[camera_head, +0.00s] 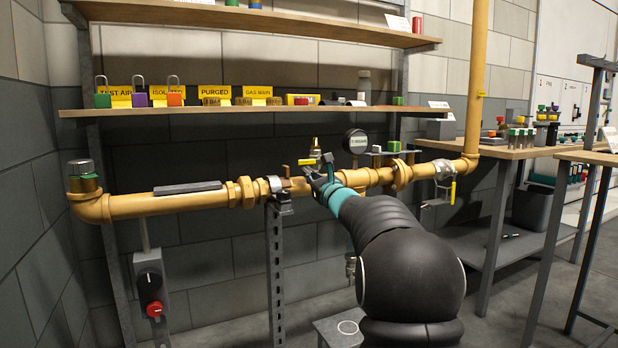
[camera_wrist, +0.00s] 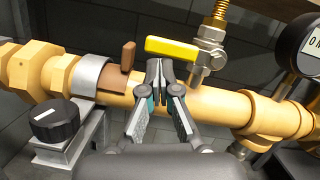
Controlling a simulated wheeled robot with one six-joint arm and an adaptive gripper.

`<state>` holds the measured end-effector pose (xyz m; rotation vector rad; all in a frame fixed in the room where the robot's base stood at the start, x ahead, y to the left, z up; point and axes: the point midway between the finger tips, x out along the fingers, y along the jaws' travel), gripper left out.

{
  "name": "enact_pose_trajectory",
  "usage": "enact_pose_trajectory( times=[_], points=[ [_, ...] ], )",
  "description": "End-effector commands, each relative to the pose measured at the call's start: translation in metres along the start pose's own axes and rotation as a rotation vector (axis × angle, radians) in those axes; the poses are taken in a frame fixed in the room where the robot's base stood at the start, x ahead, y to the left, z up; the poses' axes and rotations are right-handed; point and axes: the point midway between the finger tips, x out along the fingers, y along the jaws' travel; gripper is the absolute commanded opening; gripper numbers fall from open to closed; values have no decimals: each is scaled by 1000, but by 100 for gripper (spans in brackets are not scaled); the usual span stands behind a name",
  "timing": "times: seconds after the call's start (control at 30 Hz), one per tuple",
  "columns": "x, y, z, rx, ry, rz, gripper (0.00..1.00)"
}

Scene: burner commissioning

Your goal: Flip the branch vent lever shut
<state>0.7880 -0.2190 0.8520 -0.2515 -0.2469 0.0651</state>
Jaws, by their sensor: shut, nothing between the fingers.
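The vent lever is a yellow handle (camera_wrist: 172,47) on a small silver valve (camera_wrist: 210,50) that stands up from the yellow pipe under a brass fitting (camera_wrist: 221,14). The lever lies roughly level, crosswise to the upright valve, and points left in the wrist view. In the head view the lever (camera_head: 306,162) shows small beside my gripper (camera_head: 318,176). My gripper (camera_wrist: 162,68) is shut and empty, its fingertips just below the lever's middle in the wrist view. I cannot tell whether they touch it. My arm hides part of the pipe in the head view.
A brown handle (camera_wrist: 128,56) stands left of the lever, by a silver clamp (camera_wrist: 90,75) and a black knob (camera_wrist: 55,119). A gauge (camera_head: 356,141) is close on the right. A shelf (camera_head: 240,109) with padlocks and yellow signs runs above the pipe.

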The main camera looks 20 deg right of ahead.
Motion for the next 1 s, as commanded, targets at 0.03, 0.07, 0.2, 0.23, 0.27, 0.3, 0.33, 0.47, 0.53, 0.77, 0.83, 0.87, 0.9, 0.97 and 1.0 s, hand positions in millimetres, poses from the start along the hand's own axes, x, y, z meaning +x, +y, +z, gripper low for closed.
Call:
enact_pose_trajectory(
  times=[0.03,0.07,0.2,0.23,0.27,0.3,0.33,0.47,0.53,0.77,0.83,0.87,0.9,0.97,1.0],
  points=[
    [0,0,1,-1,-3,0,0],
    [0,1,0,-1,-3,0,0],
    [-3,4,-11,0,-2,1,0],
    [-3,5,-14,0,-2,1,0],
    [-4,6,-18,0,-2,1,0],
    [-6,8,-23,0,-1,1,0],
    [-6,9,-27,0,-1,1,0],
    [-18,11,-37,1,0,-1,0],
    [-32,12,-36,1,0,-1,0],
    [-76,15,-37,1,1,0,0],
    [-87,16,-37,0,1,-1,0],
    [-91,15,-37,0,1,-1,0],
    [-96,16,-37,0,1,-1,0],
    [-101,16,-36,0,0,0,0],
    [-104,17,-37,0,1,0,0]
  ],
)
